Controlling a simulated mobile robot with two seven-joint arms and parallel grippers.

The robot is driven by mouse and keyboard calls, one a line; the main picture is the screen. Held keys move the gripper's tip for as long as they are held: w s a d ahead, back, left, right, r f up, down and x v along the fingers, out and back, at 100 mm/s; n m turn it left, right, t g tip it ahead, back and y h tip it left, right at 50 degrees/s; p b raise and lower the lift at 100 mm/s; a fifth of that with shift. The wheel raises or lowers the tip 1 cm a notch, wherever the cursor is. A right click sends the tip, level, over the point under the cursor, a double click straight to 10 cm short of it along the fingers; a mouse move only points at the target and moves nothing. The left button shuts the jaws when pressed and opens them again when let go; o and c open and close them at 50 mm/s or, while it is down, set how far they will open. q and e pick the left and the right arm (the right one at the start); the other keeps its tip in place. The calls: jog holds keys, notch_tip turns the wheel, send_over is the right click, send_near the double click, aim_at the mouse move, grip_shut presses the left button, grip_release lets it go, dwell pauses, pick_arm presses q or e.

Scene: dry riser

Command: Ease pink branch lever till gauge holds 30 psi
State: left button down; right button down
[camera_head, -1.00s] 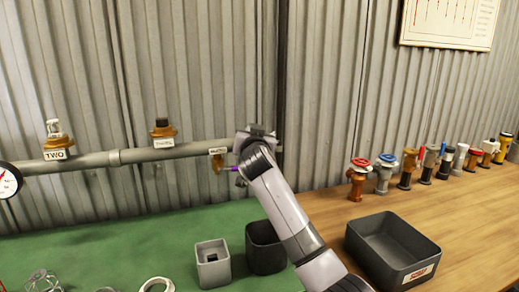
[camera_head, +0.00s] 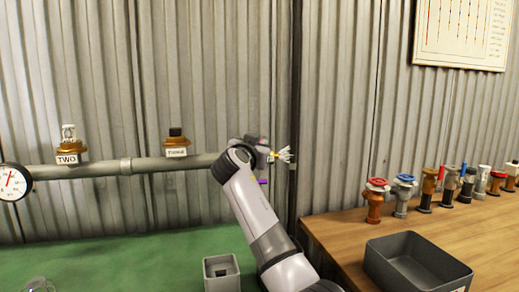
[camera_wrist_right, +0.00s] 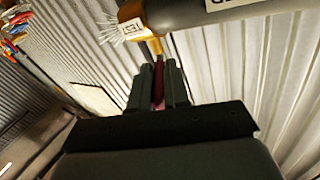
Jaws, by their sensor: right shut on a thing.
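The grey riser pipe (camera_head: 105,168) runs along the wall, with the white round gauge (camera_head: 14,182) at its left end. The gauge needle points roughly upward; its figures are too small to read. My right gripper (camera_wrist_right: 158,92) is shut on the dark pink lever (camera_wrist_right: 158,75) below the brass branch valve (camera_wrist_right: 145,32), which has a white TEST tag. In the head view my right arm hides most of that valve. A purple lever end (camera_head: 262,181) shows just below my wrist. A pale spray (camera_head: 284,155) shows beyond the pipe's right end. My left gripper is out of view.
Capped outlets TWO (camera_head: 69,148) and THREE (camera_head: 176,143) stand on the pipe. A grey square holder (camera_head: 221,272) is on the green bench top. A dark tray (camera_head: 416,262) and a row of several valves (camera_head: 440,185) are on the wooden bench. A chart (camera_head: 462,30) hangs above.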

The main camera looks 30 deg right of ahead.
jog(key=c, duration=1.2)
grip_release()
jog(key=shift+o, duration=0.5)
jog(key=shift+s+a+f, duration=0.1)
jog(key=shift+s+a, duration=0.2)
jog(key=shift+a, duration=0.1)
jog(key=v, duration=0.6)
jog(key=shift+b, duration=0.45)
jog(key=shift+s, duration=0.1)
